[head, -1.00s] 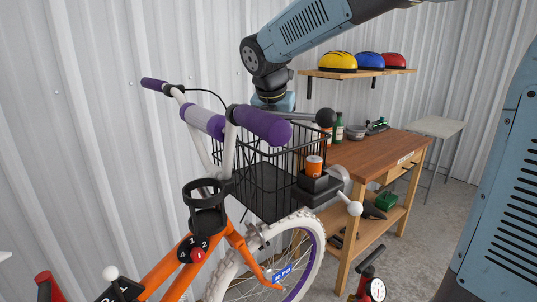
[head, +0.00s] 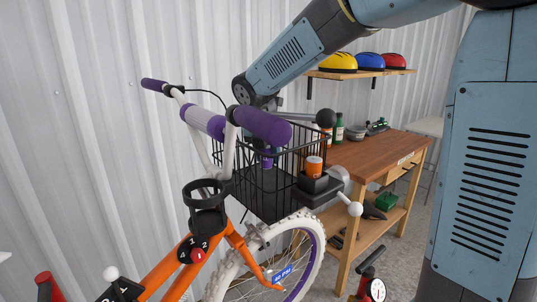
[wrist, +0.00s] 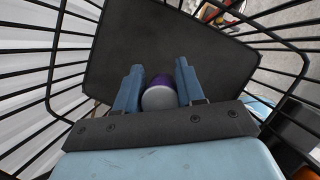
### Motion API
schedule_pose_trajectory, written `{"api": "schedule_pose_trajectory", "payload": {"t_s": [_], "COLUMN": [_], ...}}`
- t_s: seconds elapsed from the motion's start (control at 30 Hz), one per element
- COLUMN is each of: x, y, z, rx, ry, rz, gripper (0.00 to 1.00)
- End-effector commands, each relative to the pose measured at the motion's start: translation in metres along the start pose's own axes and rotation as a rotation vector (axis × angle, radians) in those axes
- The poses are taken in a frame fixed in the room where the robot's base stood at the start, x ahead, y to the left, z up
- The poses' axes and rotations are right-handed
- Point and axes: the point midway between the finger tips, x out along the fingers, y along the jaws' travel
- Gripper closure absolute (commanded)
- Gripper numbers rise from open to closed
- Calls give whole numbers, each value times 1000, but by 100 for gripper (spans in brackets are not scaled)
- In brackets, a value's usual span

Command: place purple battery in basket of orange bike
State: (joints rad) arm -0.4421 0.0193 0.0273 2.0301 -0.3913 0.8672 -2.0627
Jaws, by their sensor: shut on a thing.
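The orange bike (head: 238,243) stands in the middle of the head view, with its black wire basket (head: 265,202) at the front, behind the purple handlebar grips. The basket's dark floor plate and wire sides fill much of the wrist view (wrist: 165,38). My gripper (wrist: 159,72) is inside the basket, pointing down at the floor plate. It is shut on the purple battery (wrist: 158,81), whose pale round end faces the camera. The battery also shows through the wires in the head view (head: 267,160). I cannot tell whether it touches the floor plate.
An orange cylinder (head: 313,166) sits in a black holder at the basket's right side. A wooden workbench (head: 375,150) with bottles and tools stands behind right. Yellow, blue and red helmets lie on a wall shelf (head: 360,74). The corrugated wall is close on the left.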

Motion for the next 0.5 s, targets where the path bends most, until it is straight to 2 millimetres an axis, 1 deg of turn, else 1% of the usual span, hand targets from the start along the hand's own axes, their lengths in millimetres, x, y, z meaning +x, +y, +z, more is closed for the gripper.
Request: {"api": "schedule_pose_trajectory", "payload": {"t_s": [0.5], "x": [11], "y": [0], "z": [-4], "rx": [0], "ry": [0], "rz": [0], "gripper": [100]}}
